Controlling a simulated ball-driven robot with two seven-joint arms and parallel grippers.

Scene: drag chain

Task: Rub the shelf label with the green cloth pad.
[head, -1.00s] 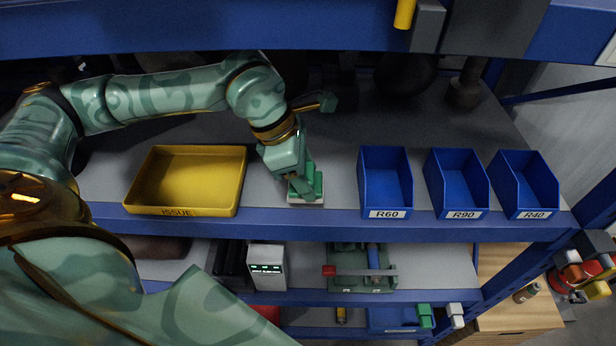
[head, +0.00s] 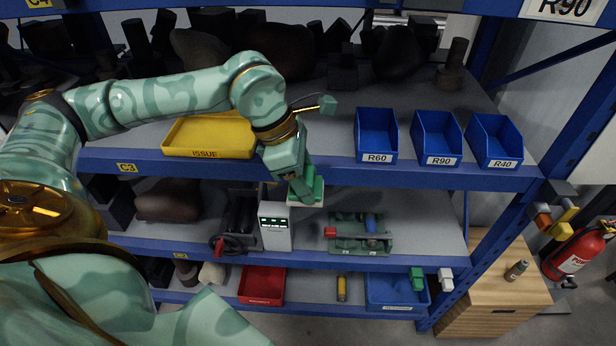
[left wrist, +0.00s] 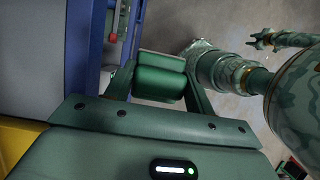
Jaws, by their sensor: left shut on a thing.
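My left gripper (head: 303,186) is shut on the green cloth pad (head: 314,190), a green block with a pale underside. In the head view the pad overlaps the blue front beam of the middle shelf; whether it touches the beam is unclear. The left wrist view also shows the pad (left wrist: 160,80) between the two fingers. Several shelf labels show: C3 (head: 126,168) on that beam at left, C4 (head: 38,3) at top left and a large R90 label (head: 562,8) at top right. What looks like my right gripper (left wrist: 256,40) is small in the left wrist view.
A yellow ISSUE tray (head: 210,154) and blue bins R60 (head: 377,158), R90 (head: 439,160) and R40 (head: 503,163) stand along the shelf front. Below are a white box (head: 275,238) with a display and a green fixture (head: 358,245). A fire extinguisher (head: 572,258) stands at right.

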